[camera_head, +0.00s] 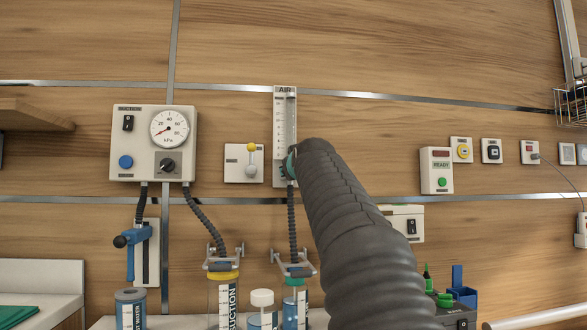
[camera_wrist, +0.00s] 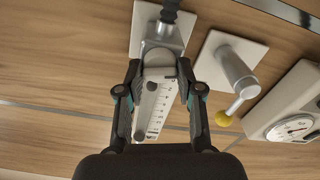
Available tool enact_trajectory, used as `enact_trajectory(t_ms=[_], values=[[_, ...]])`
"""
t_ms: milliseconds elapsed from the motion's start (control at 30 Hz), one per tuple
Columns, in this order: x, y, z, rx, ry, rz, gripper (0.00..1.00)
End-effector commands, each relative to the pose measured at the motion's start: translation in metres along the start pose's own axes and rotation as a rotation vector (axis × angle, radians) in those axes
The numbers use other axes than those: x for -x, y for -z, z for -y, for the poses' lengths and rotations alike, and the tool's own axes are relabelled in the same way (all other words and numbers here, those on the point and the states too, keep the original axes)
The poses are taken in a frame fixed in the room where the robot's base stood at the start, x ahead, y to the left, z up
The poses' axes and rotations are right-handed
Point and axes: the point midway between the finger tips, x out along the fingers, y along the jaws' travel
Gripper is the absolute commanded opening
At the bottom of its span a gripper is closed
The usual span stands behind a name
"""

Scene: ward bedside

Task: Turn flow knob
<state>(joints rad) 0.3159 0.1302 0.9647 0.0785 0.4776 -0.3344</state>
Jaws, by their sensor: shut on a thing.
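The AIR flowmeter (camera_head: 285,110) is a tall white scale with a clear tube on the wooden wall panel. It shows upside down in the wrist view (camera_wrist: 155,110). My gripper (camera_head: 288,165) is at the flowmeter's lower end, mostly behind my dark arm in the head view. In the wrist view the two fingertips of my gripper (camera_wrist: 158,66) stand either side of the grey flow knob (camera_wrist: 160,57) and are shut on it. The knob's face and any marking are too small to read. The knob is hidden in the head view.
A white plate with a yellow-tipped lever (camera_head: 243,163) is just left of the flowmeter. The suction panel (camera_head: 150,165) with its gauge is farther left. Black hoses lead down to bottles (camera_head: 222,300) below. A white READY box (camera_head: 436,170) is right of my arm.

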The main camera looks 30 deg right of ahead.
Motion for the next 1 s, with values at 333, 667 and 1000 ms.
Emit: enact_trajectory(t_ms=[333,667,1000], values=[[-0.0001,-0.0001,-0.0012,-0.330,0.000,-0.001,0.01],[0.0000,-0.0004,-0.0021,-0.642,0.000,-0.001,0.01],[0.0000,-0.0011,-0.0028,-0.965,0.000,-0.001,0.01]])
